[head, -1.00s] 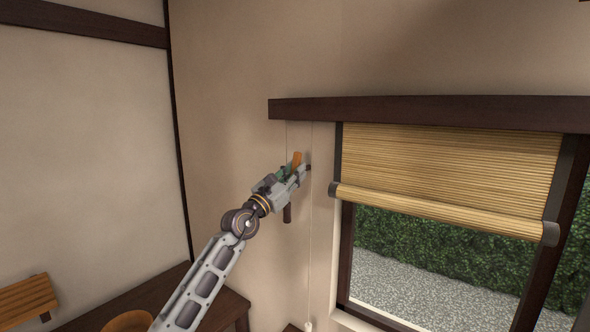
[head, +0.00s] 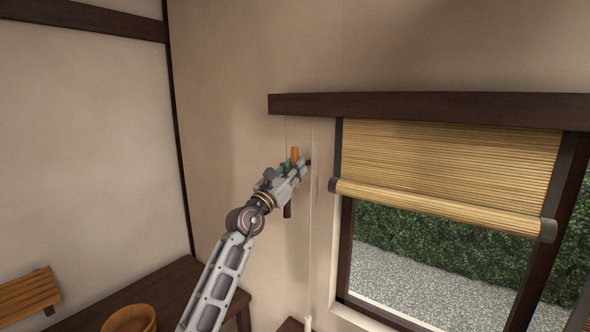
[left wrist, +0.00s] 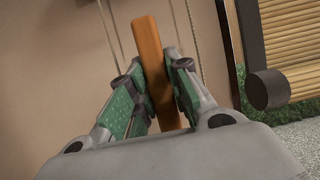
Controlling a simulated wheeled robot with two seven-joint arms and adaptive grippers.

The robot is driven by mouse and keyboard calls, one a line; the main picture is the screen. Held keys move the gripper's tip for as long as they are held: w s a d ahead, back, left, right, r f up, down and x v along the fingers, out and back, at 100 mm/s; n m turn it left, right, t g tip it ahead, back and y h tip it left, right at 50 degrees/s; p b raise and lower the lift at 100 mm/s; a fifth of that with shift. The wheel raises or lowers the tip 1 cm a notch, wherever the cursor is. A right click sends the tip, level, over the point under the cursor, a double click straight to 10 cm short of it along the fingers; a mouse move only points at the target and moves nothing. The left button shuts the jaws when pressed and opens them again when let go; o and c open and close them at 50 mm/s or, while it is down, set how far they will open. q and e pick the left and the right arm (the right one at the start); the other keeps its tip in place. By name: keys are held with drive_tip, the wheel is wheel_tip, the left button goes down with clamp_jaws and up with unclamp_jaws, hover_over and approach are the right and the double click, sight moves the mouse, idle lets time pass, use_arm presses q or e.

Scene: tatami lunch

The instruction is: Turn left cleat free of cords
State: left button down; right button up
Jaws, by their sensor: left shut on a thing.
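The left cleat, an orange wooden bar (head: 295,153), sits by the wall left of the window. In the left wrist view the bar (left wrist: 152,55) runs nearly upright, leaning slightly, between the jaws. My left gripper (head: 295,169) is shut on it; its green-padded fingers (left wrist: 153,92) lie on either side. The gripper hides the bar's middle and its mount. Two thin cords hang from the dark beam: a left cord (head: 286,132) passing behind the gripper and a right cord (head: 310,230) running down past it. Whether a cord touches the cleat cannot be told. My right gripper is out of view.
A rolled bamboo blind (head: 450,165) hangs in the window under a dark beam (head: 420,106), close right of the gripper. A dark piece (head: 288,210) shows below the gripper. A dark table (head: 170,285) with an orange bowl (head: 130,320) stands below left.

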use_arm(q)
drive_tip(key=shift+f, duration=0.15)
drive_tip(key=c, duration=1.5)
unclamp_jaws()
drive_tip(key=shift+o, duration=0.9)
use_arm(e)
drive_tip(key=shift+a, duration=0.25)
use_arm(q)
drive_tip(key=shift+a, duration=0.1)
drive_tip(key=v, duration=1.1)
drive_tip(key=shift+s+a, duration=0.15)
drive_tip(key=shift+s, duration=0.25)
drive_tip(key=shift+f, duration=0.1)
